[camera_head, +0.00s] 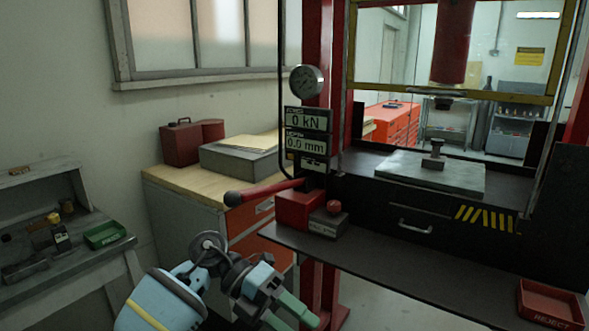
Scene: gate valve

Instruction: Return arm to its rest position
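My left arm (165,303) comes in at the bottom, left of centre, with a light blue link and a dark wrist. My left gripper (283,312) points down and to the right, below the front edge of the press shelf in the picture. Its two green fingers stand apart with nothing visible between them; the lower finger runs close to the bottom edge. The gripper appears clear of all objects. My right gripper is not in view.
A red reject tray (550,303) and green tray (105,235) flank the scene.

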